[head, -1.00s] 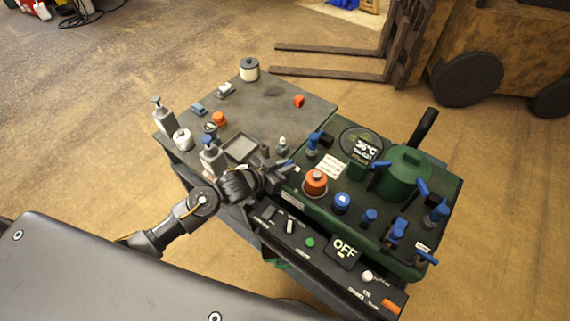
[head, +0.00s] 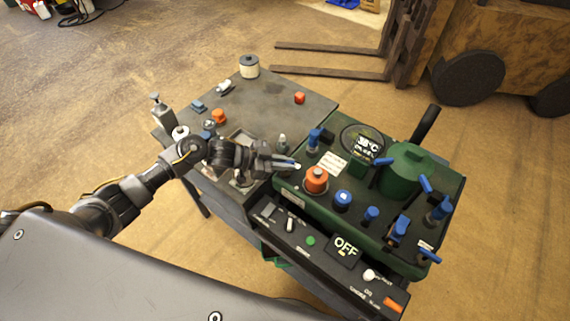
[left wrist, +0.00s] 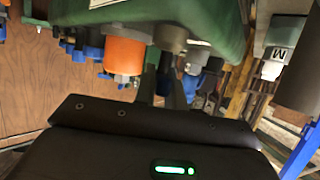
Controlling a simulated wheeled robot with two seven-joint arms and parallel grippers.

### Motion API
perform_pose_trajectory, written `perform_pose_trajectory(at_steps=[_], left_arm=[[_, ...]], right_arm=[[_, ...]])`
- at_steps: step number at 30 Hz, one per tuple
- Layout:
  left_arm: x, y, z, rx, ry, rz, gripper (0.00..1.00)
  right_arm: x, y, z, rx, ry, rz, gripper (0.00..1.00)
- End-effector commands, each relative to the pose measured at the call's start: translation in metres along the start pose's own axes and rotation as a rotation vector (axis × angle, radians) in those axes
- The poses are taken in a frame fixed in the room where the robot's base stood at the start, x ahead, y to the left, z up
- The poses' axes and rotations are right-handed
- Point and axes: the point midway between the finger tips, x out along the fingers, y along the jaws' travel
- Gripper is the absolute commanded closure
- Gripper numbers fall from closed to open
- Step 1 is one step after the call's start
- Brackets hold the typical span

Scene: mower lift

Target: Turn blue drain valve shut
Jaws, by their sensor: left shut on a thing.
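The green machine (head: 402,172) carries several blue valves and knobs on its top and right side. A small blue lever with a pale tip (head: 287,161), which looks like the drain valve, sits at its left end. My left gripper (head: 283,164) reaches in from the left and is shut on this lever. In the left wrist view the dark fingers (left wrist: 165,88) point at the machine, beside an orange cap (left wrist: 125,52) and below the green housing (left wrist: 190,20); what lies between them is hard to make out. My right gripper is not in view.
A grey bench (head: 290,118) holds bottles, an orange knob (head: 219,116) and a white canister (head: 249,67). A control panel (head: 318,250) with an OFF display runs along the machine's front. A forklift (head: 500,55) stands at the back right.

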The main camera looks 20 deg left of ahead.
Motion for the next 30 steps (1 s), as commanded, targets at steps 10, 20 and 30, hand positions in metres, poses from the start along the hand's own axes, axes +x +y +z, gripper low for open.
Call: perform_pose_trajectory(at_steps=[10,20,30], left_arm=[[0.0000,-0.0002,-0.0002,0.004,0.000,0.010,1.00],[0.0001,-0.0001,-0.0003,0.004,0.000,0.009,0.66],[-0.0083,-0.0004,0.0012,0.004,0.000,0.008,0.66]], right_arm=[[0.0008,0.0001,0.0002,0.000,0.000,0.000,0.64],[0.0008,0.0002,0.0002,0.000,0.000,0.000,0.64],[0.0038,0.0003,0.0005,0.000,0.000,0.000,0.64]])
